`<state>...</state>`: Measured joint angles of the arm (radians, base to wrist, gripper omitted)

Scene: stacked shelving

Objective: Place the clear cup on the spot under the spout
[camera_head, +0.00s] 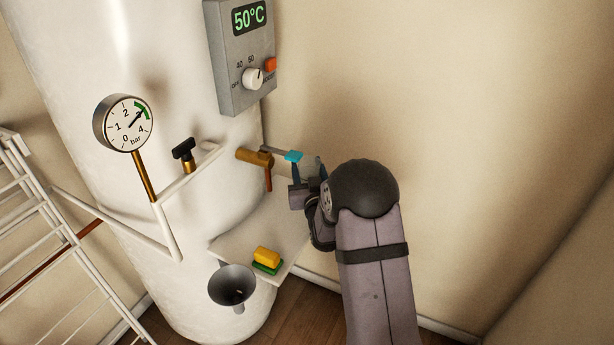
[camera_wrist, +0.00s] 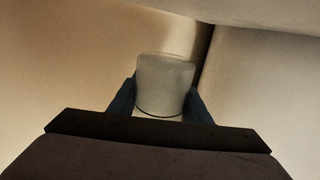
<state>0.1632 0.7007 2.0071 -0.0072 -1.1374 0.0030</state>
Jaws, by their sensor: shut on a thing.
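The clear cup (camera_wrist: 165,84) sits between the two dark blue fingers of my gripper (camera_wrist: 160,98) in the wrist view, with a finger against each side. In the head view my gripper (camera_head: 309,173) is right of the brass tap (camera_head: 254,156). The cup is only faintly visible there, partly hidden by the gripper. The tap has a short copper spout (camera_head: 268,179) pointing down and a lever with a cyan end (camera_head: 293,156). Below the spout is a pale shelf (camera_head: 237,243). No marked spot can be made out on it. The cup is right of the spout, apart from it.
A yellow and green sponge (camera_head: 267,258) lies near the shelf's front edge, with a dark funnel (camera_head: 232,286) in front. A white tank (camera_head: 100,60) stands behind, with a pressure gauge (camera_head: 123,123) and pipes. A control box (camera_head: 240,60) hangs above the tap. A wall is right.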

